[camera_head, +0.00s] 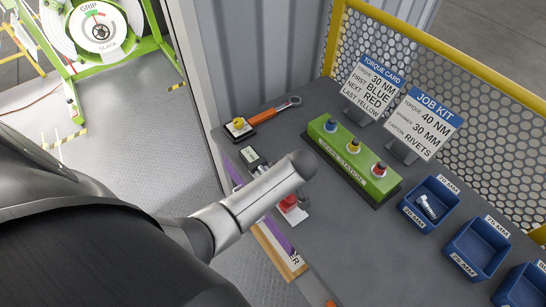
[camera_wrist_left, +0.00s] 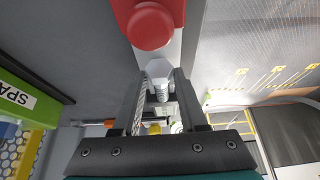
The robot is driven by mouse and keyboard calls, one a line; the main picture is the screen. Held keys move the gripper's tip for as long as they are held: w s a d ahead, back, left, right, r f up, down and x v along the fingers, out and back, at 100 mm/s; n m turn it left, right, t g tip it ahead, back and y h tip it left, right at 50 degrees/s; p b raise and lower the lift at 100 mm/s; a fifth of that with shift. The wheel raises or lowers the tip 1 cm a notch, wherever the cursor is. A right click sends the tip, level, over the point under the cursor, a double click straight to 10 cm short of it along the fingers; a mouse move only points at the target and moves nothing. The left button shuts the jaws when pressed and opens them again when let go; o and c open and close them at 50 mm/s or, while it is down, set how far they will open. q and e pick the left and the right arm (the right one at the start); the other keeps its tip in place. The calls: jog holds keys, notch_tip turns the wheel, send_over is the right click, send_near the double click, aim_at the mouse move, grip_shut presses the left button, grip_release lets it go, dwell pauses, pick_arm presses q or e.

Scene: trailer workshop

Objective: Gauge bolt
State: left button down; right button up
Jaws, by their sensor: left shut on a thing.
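A silver bolt (camera_wrist_left: 160,80) is between the fingers of my left gripper (camera_wrist_left: 161,74) in the left wrist view, and the gripper is shut on it. A red round knob (camera_wrist_left: 150,26) on a pale grey block is just beyond the bolt. The red knob also shows in the head view (camera_head: 289,203), near the bench's front edge beside my left arm. My arm hides most of the left gripper in the head view. Loose silver bolts (camera_head: 427,207) lie in a blue bin (camera_head: 411,213) labelled 70 MM. My right gripper is not in view.
The green station (camera_head: 345,160) with blue, yellow and red tops stands mid-bench. Behind it are the torque card (camera_head: 372,87) and job kit sign (camera_head: 423,122). An orange-handled wrench (camera_head: 270,114) lies at the far left. More blue bins (camera_head: 476,250) stand right. The front-right bench is clear.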

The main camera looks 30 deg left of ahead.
pick_arm(q)
jog(key=shift+c, duration=1.8)
grip_release()
jog(key=p+v, duration=0.1)
jog(key=v, duration=1.4)
jog(key=shift+p, duration=0.35)
jog(key=shift+d+r, duration=0.1)
